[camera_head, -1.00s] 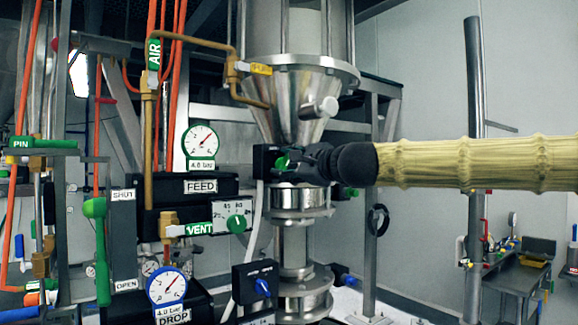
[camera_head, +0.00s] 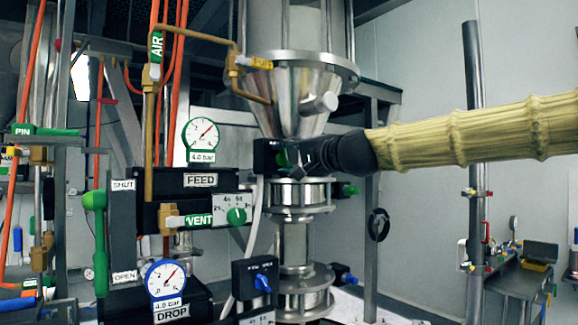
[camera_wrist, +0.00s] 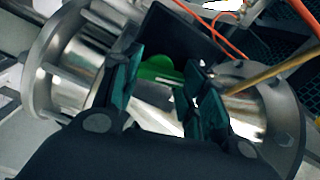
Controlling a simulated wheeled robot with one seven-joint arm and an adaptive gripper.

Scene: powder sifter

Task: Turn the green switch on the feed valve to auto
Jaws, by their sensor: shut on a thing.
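The green switch (camera_head: 282,157) is a small knob on a black box (camera_head: 265,152) in front of the steel feed valve (camera_head: 299,193), below the cone hopper. My gripper (camera_head: 297,156) reaches in from the right, its fingers at the knob and hiding part of it and of the box's face. In the wrist view the green switch (camera_wrist: 160,72) shows between the two dark fingers of my gripper (camera_wrist: 162,92), with a pale mark line on it. The fingers are shut on the knob. The box's lettering is hidden or too small to read.
A FEED gauge (camera_head: 202,134) and label stand left of the valve. A second switch box with a blue knob (camera_head: 262,283) sits below. A vertical steel post (camera_head: 474,150) stands behind my arm. The green lever (camera_head: 98,235) is at far left.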

